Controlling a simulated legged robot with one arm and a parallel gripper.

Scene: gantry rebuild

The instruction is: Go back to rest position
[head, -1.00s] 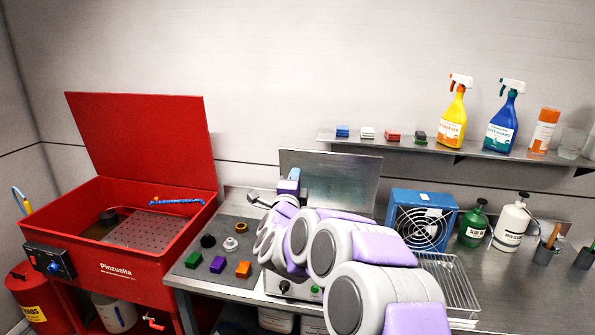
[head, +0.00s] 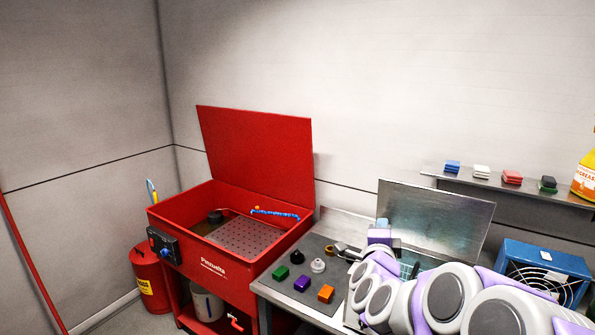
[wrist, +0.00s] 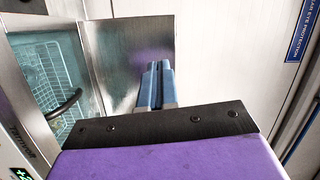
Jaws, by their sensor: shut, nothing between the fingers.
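My gripper (wrist: 156,86) shows in the wrist view with its blue-grey fingers together and nothing between them. In the head view my purple and grey arm reaches from the lower right over the bench, and my gripper (head: 382,224) is small and partly hidden by its own wrist. It is in front of an upright metal lid (head: 436,220). In the wrist view the lid (wrist: 128,60) stands beyond the fingers, with an open basin holding a wire basket (wrist: 50,80) at left. I cannot tell the exact gap between fingers and lid.
A red parts washer (head: 225,275) with raised lid stands left of the bench. A shelf (head: 510,188) holds coloured pads. A blue fan box (head: 545,270) is at right.

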